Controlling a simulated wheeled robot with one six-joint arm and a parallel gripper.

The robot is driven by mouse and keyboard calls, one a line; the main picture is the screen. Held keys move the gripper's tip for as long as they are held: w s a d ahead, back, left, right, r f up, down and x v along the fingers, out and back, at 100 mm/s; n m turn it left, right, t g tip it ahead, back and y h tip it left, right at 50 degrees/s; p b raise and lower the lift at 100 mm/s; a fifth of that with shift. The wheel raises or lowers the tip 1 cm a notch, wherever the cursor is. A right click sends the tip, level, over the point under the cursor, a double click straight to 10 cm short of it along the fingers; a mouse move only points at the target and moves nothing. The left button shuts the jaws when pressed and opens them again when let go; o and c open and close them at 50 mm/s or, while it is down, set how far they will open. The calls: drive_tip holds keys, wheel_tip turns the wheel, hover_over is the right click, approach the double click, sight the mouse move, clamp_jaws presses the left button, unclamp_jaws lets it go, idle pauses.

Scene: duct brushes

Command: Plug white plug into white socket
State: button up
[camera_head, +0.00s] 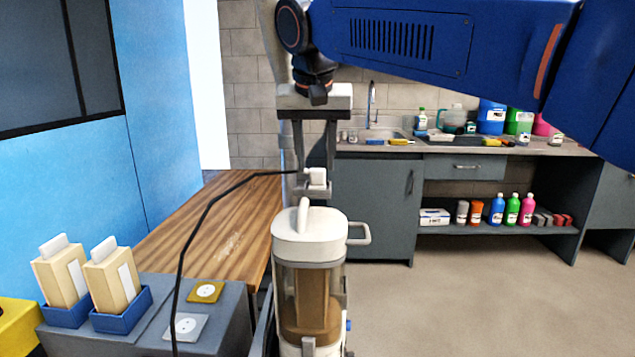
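My gripper (312,180) points down in the middle of the view, its two fingers closed around a white plug (318,178). A black cable runs from the plug to the left and then down past the sockets. The plug is held in the air, above and behind the white lid of a canister machine as seen here. A white socket (187,327) lies face up on the grey box top at the lower left, well below and left of the plug. A yellow socket (206,291) is just behind it.
The canister machine (310,240) stands below my gripper. Two blue holders (122,318) with beige cartons stand left of the sockets. A wooden tabletop (215,220) behind them is clear. A counter with a sink and bottles (465,150) is at the back. The floor at right is free.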

sight(317, 169)
drive_tip(key=shift+w, duration=0.1)
drive_tip(key=w, duration=0.3)
drive_tip(key=shift+w+d, duration=0.1)
drive_tip(key=shift+w, duration=0.15)
drive_tip(key=shift+x, duration=1.1)
drive_tip(key=shift+w+f, duration=0.1)
drive_tip(key=shift+f, duration=0.3)
drive_tip(key=c, duration=0.8)
